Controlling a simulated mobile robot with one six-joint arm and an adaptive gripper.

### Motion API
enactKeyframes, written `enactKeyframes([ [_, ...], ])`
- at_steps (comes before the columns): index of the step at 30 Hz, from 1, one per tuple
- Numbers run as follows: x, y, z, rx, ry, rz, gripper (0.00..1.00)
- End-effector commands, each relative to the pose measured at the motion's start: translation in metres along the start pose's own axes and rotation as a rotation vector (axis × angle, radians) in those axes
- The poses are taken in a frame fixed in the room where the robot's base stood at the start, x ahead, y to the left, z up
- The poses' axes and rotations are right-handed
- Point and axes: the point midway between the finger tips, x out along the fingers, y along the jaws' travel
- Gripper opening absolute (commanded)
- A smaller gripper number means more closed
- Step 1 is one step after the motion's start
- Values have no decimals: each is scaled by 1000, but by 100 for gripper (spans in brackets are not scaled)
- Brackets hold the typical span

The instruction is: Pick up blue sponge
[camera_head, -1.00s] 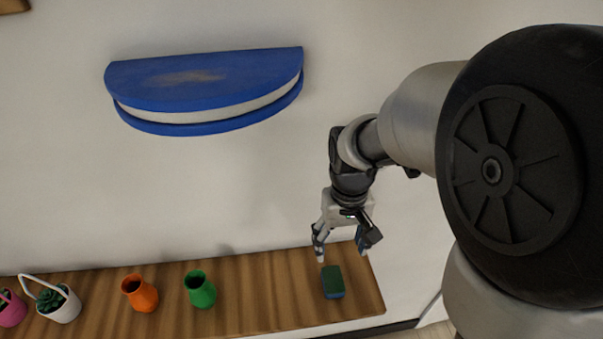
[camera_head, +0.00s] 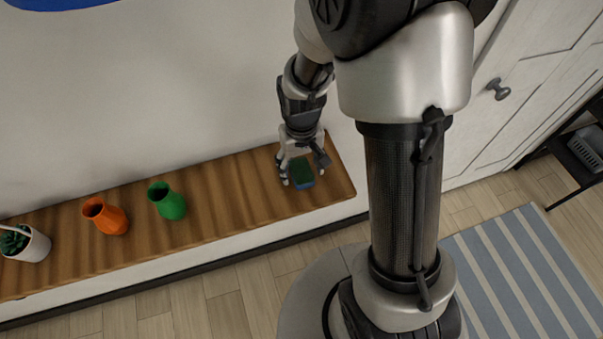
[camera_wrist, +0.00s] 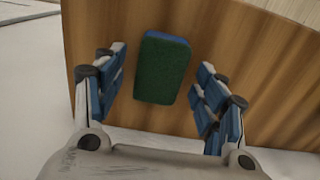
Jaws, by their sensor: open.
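The blue sponge (camera_head: 303,173) has a dark green top face and blue sides. It lies flat near the right end of the wooden shelf (camera_head: 240,195). My gripper (camera_head: 304,175) is just above it in the head view, with its fingers on either side. In the wrist view the sponge (camera_wrist: 162,68) shows its green face and a blue edge at the top. My gripper's open fingers (camera_wrist: 160,95) stand left and right of it, with a gap on each side. I see no contact.
A green vase (camera_head: 168,202) and an orange vase (camera_head: 107,217) stand on the shelf left of the sponge. A white plant pot (camera_head: 30,245) is at the far left. The shelf between the green vase and the sponge is clear. A wall rises behind.

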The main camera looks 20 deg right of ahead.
Motion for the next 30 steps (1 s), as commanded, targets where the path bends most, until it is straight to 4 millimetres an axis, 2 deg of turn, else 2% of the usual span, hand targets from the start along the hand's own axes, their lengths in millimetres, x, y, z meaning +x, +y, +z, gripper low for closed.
enactKeyframes([
  [1,9,0,1,0,-3,0,65],
  [3,14,0,1,0,-2,0,65],
  [11,15,0,0,0,0,0,65],
  [25,15,0,0,0,0,0,34],
  [30,15,0,0,0,0,0,34],
])
